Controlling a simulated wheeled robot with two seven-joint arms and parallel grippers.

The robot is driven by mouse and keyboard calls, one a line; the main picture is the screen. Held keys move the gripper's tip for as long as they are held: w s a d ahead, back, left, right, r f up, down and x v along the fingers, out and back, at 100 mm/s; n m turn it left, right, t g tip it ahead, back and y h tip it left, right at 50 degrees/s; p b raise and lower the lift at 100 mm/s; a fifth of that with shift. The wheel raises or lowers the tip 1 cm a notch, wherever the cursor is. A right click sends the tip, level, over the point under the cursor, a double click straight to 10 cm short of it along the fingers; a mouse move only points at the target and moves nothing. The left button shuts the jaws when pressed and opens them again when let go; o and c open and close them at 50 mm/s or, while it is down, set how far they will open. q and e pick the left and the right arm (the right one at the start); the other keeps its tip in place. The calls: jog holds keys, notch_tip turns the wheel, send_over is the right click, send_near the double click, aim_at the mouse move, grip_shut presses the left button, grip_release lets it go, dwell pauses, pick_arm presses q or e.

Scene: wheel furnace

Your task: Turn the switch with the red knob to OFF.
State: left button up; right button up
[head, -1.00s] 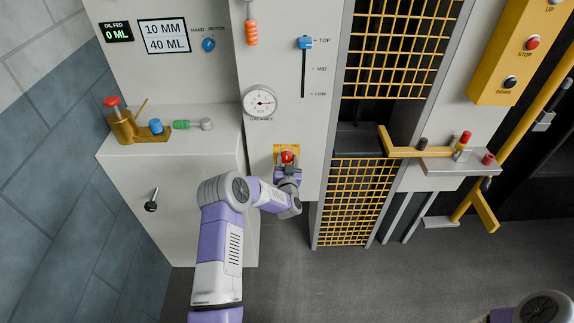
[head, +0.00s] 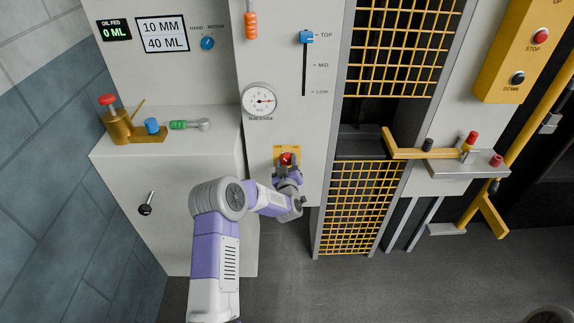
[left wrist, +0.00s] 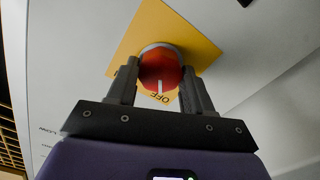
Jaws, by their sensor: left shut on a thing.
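The red knob (head: 286,158) sits on a yellow plate (head: 294,150) on the pale panel, below the round gauge. In the left wrist view the red knob (left wrist: 161,70) stands between the two dark fingers of my left gripper (left wrist: 160,76), which is shut on it. The white line on the knob points at the OFF lettering (left wrist: 160,97), which appears upside down there. In the head view my left gripper (head: 287,166) reaches the knob from below and hides part of the plate. My right gripper is out of view.
The round gauge (head: 260,100) and a blue slide lever (head: 306,37) are above on the same panel. A yellow mesh gate (head: 362,205) stands to the right. A ledge with a red-capped brass fitting (head: 120,125) is at the left. Grey floor lies clear below.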

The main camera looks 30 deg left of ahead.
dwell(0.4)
pick_arm(q)
jog(key=o, duration=1)
jog(key=shift+o, duration=0.2)
jog(key=shift+s, duration=0.1)
jog(key=p+v, duration=0.1)
jog(key=v, duration=0.6)
jog(key=shift+s+p, duration=0.2)
jog(key=shift+p, duration=0.2)
jog(key=shift+d, duration=0.15)
